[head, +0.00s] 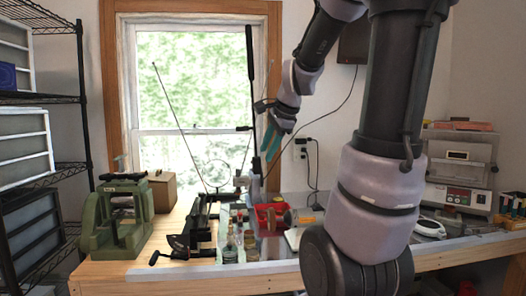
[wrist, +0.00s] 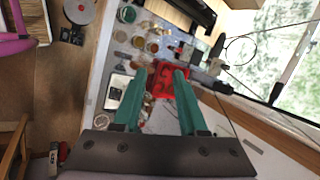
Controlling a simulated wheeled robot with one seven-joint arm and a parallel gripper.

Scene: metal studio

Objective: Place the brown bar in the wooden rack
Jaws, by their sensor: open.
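My gripper (head: 270,147) is up in the air in front of the window, above the workbench, with its teal fingers pointing down. In the wrist view its two fingers (wrist: 160,76) are spread apart with nothing held between them. A red bin (wrist: 170,76) on the bench shows beyond and between the fingertips, well below them; it also shows in the head view (head: 263,212). I cannot make out the brown bar for sure among the small bench items. I cannot pick out a wooden rack with certainty either.
Small jars and bottles (head: 230,248) crowd the bench's front middle. A green machine (head: 117,220) and a brown box (head: 162,190) stand left, a grey device (head: 461,172) right. Thin rods (head: 183,128) rise near my gripper. Black shelving (head: 62,99) lines the left wall.

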